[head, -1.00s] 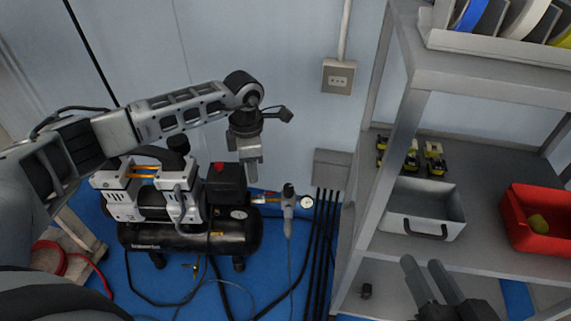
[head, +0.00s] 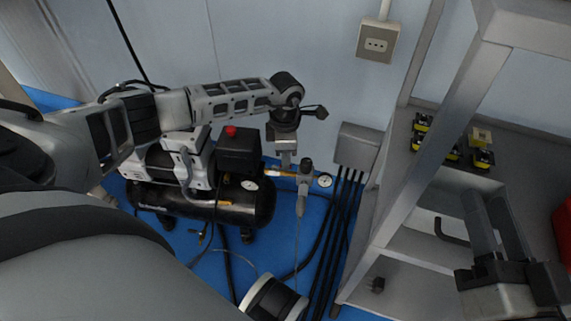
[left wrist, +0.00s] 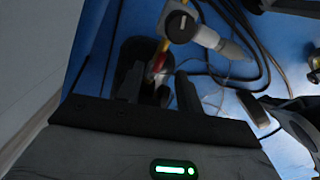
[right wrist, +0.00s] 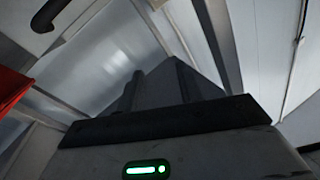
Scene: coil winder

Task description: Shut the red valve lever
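The red valve lever (left wrist: 156,66) shows as a small red piece between the fingers of my left gripper (left wrist: 158,82) in the left wrist view, beside a yellow fitting. The fingers are apart, and I cannot tell whether either touches it. In the head view my left gripper (head: 286,166) points down over the brass-coloured pipe (head: 279,173) on the right of the black compressor (head: 215,205); the lever is not clear there, hidden near the fingertips. My right gripper (head: 484,196) is open and empty in front of the shelf; its spread fingers also show in the right wrist view (right wrist: 157,80).
A grey regulator (head: 304,182) with a round gauge (head: 324,180) stands just right of the left gripper. Black cables (head: 345,215) run down from a grey wall box (head: 359,147). A metal shelf (head: 400,205) with yellow-black parts (head: 483,158) is at the right.

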